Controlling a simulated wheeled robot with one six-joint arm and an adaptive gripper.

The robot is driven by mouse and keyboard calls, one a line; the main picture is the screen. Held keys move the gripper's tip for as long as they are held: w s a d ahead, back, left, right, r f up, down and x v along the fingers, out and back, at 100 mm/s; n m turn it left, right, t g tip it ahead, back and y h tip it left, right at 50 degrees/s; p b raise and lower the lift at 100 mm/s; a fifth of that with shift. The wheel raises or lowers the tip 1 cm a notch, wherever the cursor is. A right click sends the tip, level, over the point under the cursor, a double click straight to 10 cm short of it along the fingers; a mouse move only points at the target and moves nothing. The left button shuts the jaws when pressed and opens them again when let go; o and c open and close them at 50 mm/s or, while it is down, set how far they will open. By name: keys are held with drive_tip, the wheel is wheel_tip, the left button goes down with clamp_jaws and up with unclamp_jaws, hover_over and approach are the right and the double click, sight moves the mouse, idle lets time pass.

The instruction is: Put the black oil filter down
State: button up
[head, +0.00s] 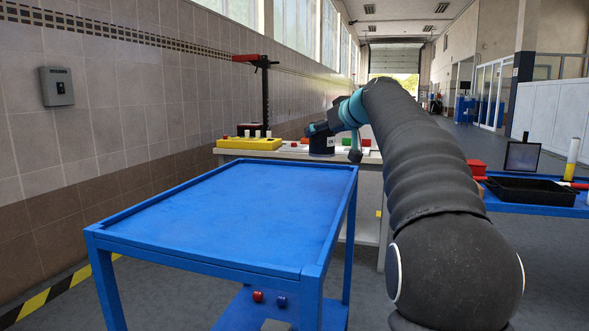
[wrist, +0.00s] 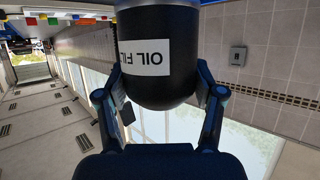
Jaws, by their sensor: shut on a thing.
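The black oil filter (wrist: 165,92) is a dark cylinder with a rounded end and a white label, upside down in the wrist view. My gripper (wrist: 160,100) is shut on it, one finger on each side. In the head view my gripper (head: 322,128) is small and far off, beyond the blue cart's far edge. The filter (head: 321,146) shows there as a dark shape in front of the pale bench (head: 285,153). I cannot tell whether it touches the bench top.
The blue cart (head: 225,200) in front has an empty top with a raised rim. A yellow tray (head: 249,143) sits on the bench's left, near a dark post with a red arm (head: 264,90). A black tray (head: 530,190) stands on a blue table at right.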

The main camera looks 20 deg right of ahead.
drive_tip(key=shift+w+d+f+b, duration=0.1)
drive_tip(key=shift+w+f+b, duration=0.3)
drive_tip(key=shift+w+f, duration=4.05)
drive_tip(key=shift+s+f, duration=0.15)
drive_tip(key=shift+f, duration=0.15)
drive_tip(key=o, duration=1.4)
drive_tip(key=shift+s+r, duration=0.1)
drive_tip(key=shift+r, duration=0.1)
drive_tip(key=b+v, duration=0.4)
drive_tip(key=v, duration=0.7)
drive_tip(key=shift+s+d+r, duration=0.15)
drive_tip(key=shift+s+r, duration=0.05)
drive_tip(key=shift+s, duration=0.15)
